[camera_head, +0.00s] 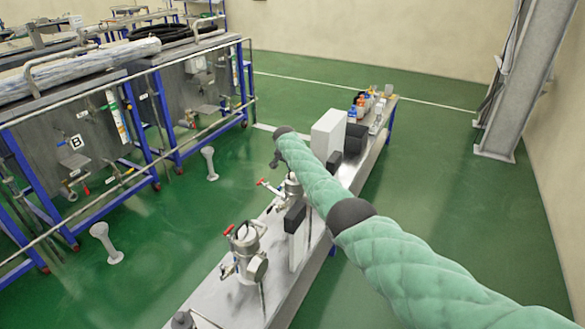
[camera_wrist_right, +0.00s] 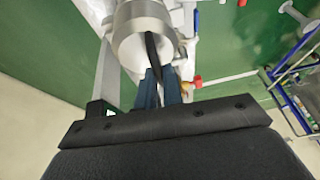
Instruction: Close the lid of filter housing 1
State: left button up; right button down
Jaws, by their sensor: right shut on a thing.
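Two steel filter housings stand on the long bench: a nearer one (camera_head: 246,247) and a farther one (camera_head: 293,188), partly behind my right arm. I cannot read which is number 1. My right gripper, at the end of the green-sleeved arm, is by the farther housing in the head view (camera_head: 277,160). In the right wrist view its blue fingers (camera_wrist_right: 161,80) are shut on a thin dark handle (camera_wrist_right: 152,48) at a round steel part (camera_wrist_right: 143,28). Whether this part is the lid or the body, and how far the lid is open, I cannot tell. My left gripper is out of view.
The bench (camera_head: 240,302) also carries a white box (camera_head: 328,135) and several bottles (camera_head: 368,101) at its far end. A red valve handle (camera_wrist_right: 197,82) is close to the right fingers. Blue-framed tanks (camera_head: 85,140) stand at left, with green floor between.

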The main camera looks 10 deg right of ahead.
jog(key=shift+w+a+r, duration=0.1)
jog(key=shift+a+r, duration=0.05)
jog(key=shift+a, duration=0.05)
jog(key=c, duration=1.9)
grip_release()
jog(key=o, duration=0.4)
jog(key=shift+w+a, duration=0.1)
jog(key=shift+a, duration=0.1)
jog(key=shift+c, duration=0.2)
jog(key=shift+w+a+f, duration=0.1)
jog(key=shift+f, duration=0.2)
jog(key=shift+d+r, duration=0.15)
jog(key=shift+d, duration=0.05)
jog(key=shift+r, duration=0.1)
jog(key=shift+v, duration=3.8)
